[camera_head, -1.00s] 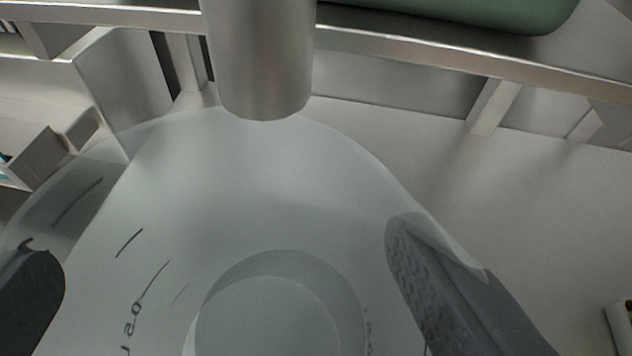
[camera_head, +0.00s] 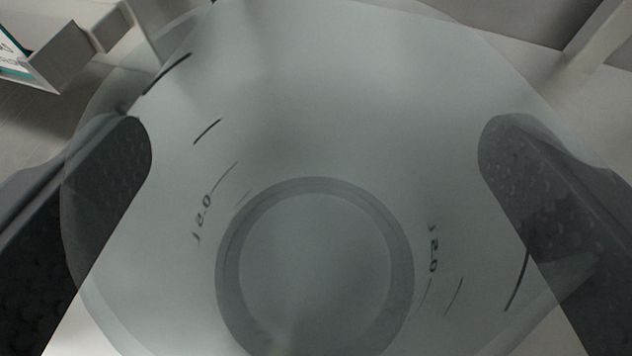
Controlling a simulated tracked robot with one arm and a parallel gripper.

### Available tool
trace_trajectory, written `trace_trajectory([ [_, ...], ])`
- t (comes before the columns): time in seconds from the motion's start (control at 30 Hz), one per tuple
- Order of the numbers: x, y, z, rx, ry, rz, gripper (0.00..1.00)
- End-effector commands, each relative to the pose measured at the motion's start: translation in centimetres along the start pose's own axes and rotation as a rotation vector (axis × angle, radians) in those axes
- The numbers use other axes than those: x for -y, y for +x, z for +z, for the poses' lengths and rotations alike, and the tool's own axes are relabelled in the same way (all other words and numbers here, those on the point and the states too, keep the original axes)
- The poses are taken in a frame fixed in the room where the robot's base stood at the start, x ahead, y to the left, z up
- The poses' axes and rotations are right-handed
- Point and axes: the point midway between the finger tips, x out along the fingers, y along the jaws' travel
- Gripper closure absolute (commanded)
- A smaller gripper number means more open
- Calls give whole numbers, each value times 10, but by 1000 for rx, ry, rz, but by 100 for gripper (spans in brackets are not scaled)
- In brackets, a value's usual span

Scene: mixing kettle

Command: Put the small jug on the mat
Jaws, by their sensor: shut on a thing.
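The small jug (camera_head: 320,130) is a translucent, pale grey vessel with dark measuring marks and figures on its wall. It fills most of the view, and I look down into it onto its round base. My gripper (camera_head: 315,150) is shut on the jug, with one dark, textured finger pad at its left side and one at its right. The pads show partly through the clear wall. I cannot make out the mat.
At the upper left is a grey bracket-like block (camera_head: 65,55) beside a white and teal label (camera_head: 12,55). A pale beam (camera_head: 598,45) runs at the upper right. Pale surface shows at the lower left and right edges.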

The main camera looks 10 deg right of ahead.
Motion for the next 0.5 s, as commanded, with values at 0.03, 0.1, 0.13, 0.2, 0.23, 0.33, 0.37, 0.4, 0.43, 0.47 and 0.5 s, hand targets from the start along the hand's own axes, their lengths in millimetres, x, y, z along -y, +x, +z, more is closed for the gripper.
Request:
trace_trajectory([
  [0.03, 0, 0, 0, 0, 0, 0, 49],
  [0.1, 0, 1, 3, 0, 0, 0, 49],
  [0.13, 0, 1, 2, 0, 0, 0, 5],
  [0.2, 0, 1, 2, 0, 0, 0, 0],
  [0.23, 0, 1, 2, 0, 0, 0, 0],
  [0.33, 0, 1, 2, 0, 0, 0, 0],
  [0.37, 0, 1, 2, 0, 0, 0, 0],
  [0.4, 0, 0, 1, 0, 0, 0, 0],
  [0.43, 0, 0, 0, 0, 0, 0, 0],
  [0.47, 0, -1, -1, 0, 0, 0, 0],
  [0.5, -1, -3, 0, -1, 1, 1, 0],
])
